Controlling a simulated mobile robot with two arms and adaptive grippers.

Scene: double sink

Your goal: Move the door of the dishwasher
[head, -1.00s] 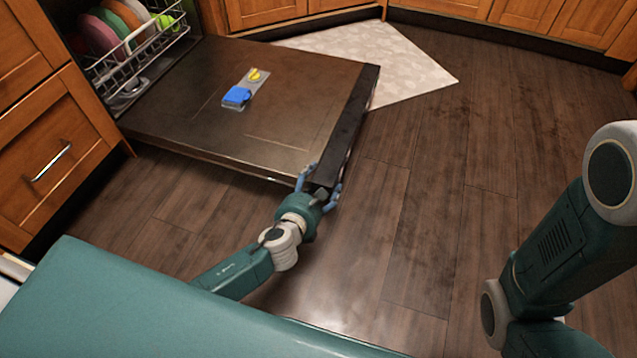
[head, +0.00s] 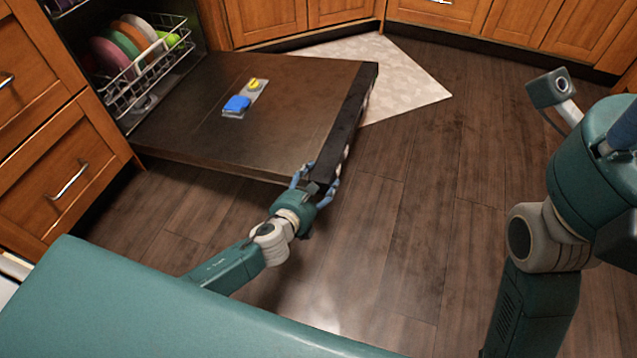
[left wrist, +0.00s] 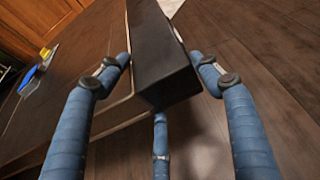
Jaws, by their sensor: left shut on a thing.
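The dishwasher door (head: 290,95) is swung down, nearly flat above the floor, inner side up. A blue and yellow dispenser (head: 238,104) sits on it. My left gripper (head: 318,180) is shut on the near corner of the door's dark outer edge. In the left wrist view its blue fingers (left wrist: 160,80) lie on both sides of the door edge (left wrist: 160,55), with a third finger below.
The rack (head: 145,75) with several colored plates is inside the dishwasher. Wooden drawers (head: 65,165) stand left of the door, and more cabinets (head: 490,20) line the back. A pale mat (head: 400,80) lies behind the door. The wooden floor (head: 400,230) right of the door is clear.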

